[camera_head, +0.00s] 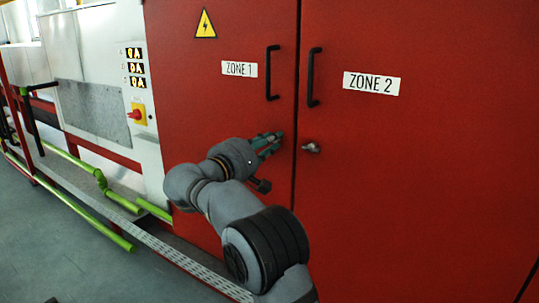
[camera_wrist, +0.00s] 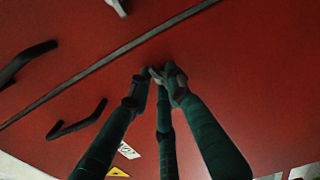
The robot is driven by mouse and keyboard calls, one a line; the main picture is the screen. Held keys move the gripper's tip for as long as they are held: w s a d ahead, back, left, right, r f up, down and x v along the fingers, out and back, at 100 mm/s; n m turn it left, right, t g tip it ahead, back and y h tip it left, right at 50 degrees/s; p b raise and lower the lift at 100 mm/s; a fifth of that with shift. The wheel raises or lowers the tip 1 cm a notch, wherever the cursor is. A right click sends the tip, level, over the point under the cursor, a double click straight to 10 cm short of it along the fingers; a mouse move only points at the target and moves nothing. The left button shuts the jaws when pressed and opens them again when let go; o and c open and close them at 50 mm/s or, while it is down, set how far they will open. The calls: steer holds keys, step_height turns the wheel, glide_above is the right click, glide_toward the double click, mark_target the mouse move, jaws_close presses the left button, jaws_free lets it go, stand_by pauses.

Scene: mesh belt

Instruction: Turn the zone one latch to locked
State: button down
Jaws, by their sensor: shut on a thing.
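The red zone one door (camera_head: 215,100) carries a white "ZONE 1" label (camera_head: 239,68). My gripper (camera_head: 277,138) reaches the door's right edge, below the black handle, with its fingers closed on the zone one latch. The fingers hide most of the latch in the head view. In the wrist view the dark green fingers (camera_wrist: 158,76) converge on it, and only a small greyish part shows between the tips. I cannot tell how the latch is turned. The zone two latch (camera_head: 311,147), a small grey knob, sits apart to the right, and it also shows in the wrist view (camera_wrist: 118,7).
Black handles stand out from the zone one door (camera_head: 270,74) and the zone two door (camera_head: 314,78). A vertical gap separates the doors. At left are a red and yellow switch (camera_head: 137,114), displays (camera_head: 135,68) and green pipes (camera_head: 70,158). Floor is open at lower left.

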steer(key=shift+d+f+m+b, duration=0.2)
steer(key=shift+m+b, duration=0.4)
steer(key=shift+m, duration=0.1)
steer(key=shift+d+f+m+b, duration=0.15)
steer(key=shift+m+b, duration=0.45)
steer(key=shift+m, duration=0.4)
steer(key=c, duration=1.7)
jaws_free()
steer(key=shift+r, duration=0.1)
steer(key=shift+o, duration=0.2)
steer(key=shift+a+r, duration=0.1)
steer(key=v, duration=1.2)
steer(key=shift+w, duration=0.1)
